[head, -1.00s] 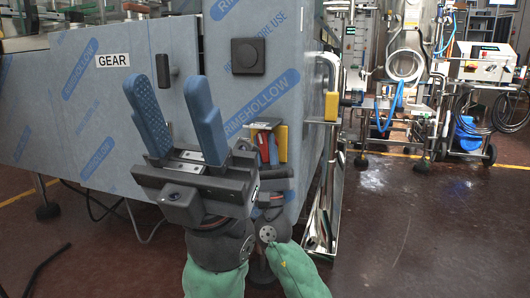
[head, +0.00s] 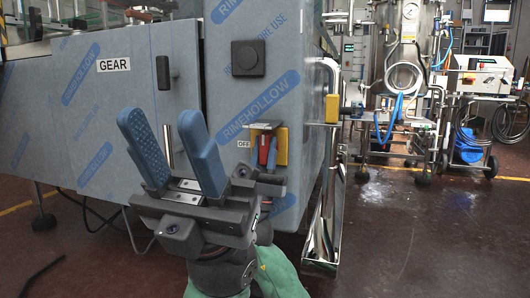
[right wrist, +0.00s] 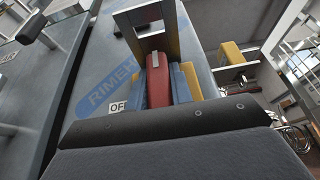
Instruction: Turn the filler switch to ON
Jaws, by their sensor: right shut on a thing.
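The filler switch has a red handle (head: 264,147) in front of a yellow plate (head: 282,146) on the wrapped cabinet's front. An OFF label (head: 243,143) is left of it; it also shows partly in the right wrist view (right wrist: 118,106). My right gripper (head: 263,157) is shut on the handle. In the right wrist view the red handle (right wrist: 157,84) stands between its blue fingers, its lower part hidden by the gripper body. No ON label can be made out. My left gripper (head: 160,118) is open and empty, in front of the cabinet, left of the switch.
The grey cabinet (head: 110,110) bears a GEAR label (head: 114,64), a black door handle (head: 163,73) and a black square knob (head: 248,58) above the switch. A yellow block on a metal post (head: 332,107) stands just right of it.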

